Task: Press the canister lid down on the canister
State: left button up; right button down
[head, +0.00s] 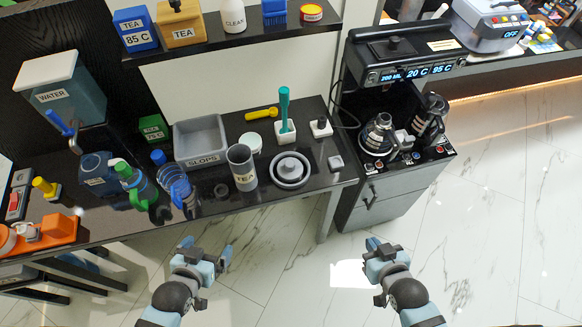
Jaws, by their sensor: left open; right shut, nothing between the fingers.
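A grey cylindrical canister (242,170) labelled TEA stands upright near the front edge of the black counter, and its top looks open. A round grey piece with a raised centre (290,167) sits in a pale round dish just right of it; I cannot tell if this is the lid. A small white round piece (250,143) lies behind the canister and could also be a lid. My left gripper (206,250) is open and empty, in front of the counter, below the canister in the picture. My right gripper (378,246) is shut and empty, farther right over the floor.
A grey SLOPS tray (202,139), a blue bottle (172,180) and a green-handled bottle (135,185) stand left of the canister. A white holder with a green-handled tool (285,115) stands behind. A coffee machine (400,70) is at the right. The floor before the counter is clear.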

pick_arm(q)
jog(key=shift+w+r, duration=0.15)
jog(key=shift+w, duration=0.2)
